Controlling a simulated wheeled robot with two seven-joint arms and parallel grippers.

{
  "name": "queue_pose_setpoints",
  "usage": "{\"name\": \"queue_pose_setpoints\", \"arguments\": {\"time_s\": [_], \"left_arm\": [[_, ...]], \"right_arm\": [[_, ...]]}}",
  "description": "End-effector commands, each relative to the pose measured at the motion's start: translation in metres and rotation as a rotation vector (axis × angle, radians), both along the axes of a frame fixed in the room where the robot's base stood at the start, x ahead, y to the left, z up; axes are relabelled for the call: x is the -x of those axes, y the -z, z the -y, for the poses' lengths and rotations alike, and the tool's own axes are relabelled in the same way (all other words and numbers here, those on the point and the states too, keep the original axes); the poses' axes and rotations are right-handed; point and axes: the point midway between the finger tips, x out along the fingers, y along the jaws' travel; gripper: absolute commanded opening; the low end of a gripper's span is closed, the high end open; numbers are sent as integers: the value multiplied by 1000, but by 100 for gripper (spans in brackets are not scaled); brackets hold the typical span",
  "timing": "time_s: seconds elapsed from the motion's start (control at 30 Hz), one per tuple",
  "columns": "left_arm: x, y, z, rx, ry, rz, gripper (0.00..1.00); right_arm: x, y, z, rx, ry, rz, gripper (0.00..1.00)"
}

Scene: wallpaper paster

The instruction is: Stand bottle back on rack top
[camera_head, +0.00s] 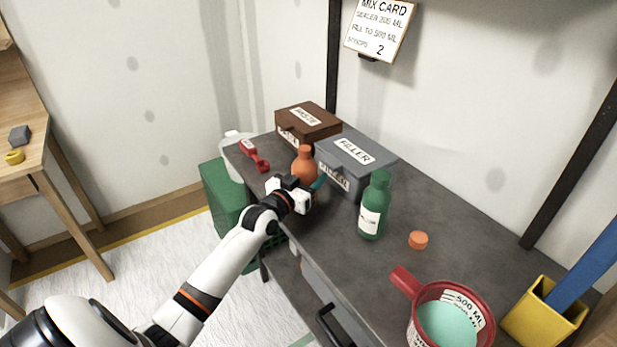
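A green bottle (373,212) with a white label stands upright on the dark grey top (440,215) of the rack-like bench. An orange bottle (304,163) with a narrow neck is farther left, in front of the grey FILLER box. My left gripper (297,188) is right at the orange bottle's lower part and hides its base. I cannot tell whether the fingers touch or grip it. A small teal piece (320,182) shows just beside it. My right gripper is not in view.
An orange cap (418,240) lies right of the green bottle. A red measuring jug (404,283) with teal liquid and a yellow holder (541,318) are at the near right. The FILLER box (357,160), brown PASTE box (308,122) and red tool (254,157) are behind. A green crate (222,195) stands left.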

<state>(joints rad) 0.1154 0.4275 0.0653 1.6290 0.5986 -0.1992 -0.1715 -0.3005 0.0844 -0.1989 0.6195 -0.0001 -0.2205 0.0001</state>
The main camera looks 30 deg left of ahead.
Motion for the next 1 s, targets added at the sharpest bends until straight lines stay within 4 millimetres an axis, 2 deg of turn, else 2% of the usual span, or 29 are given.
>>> {"name": "queue_pose_setpoints", "arguments": {"time_s": [0.3,0.33,0.43,0.47,0.8,1.0], "left_arm": [[0,3,0,-1,0,0,20],[0,3,0,0,0,0,59],[0,3,0,0,0,0,75],[0,3,0,0,0,0,77],[0,-4,0,1,0,1,77],[30,0,0,1,1,-2,77]], "right_arm": [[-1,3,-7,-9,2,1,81],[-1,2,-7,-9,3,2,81],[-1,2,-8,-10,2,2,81],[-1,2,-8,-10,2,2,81],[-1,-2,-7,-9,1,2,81],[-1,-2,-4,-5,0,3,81]]}}
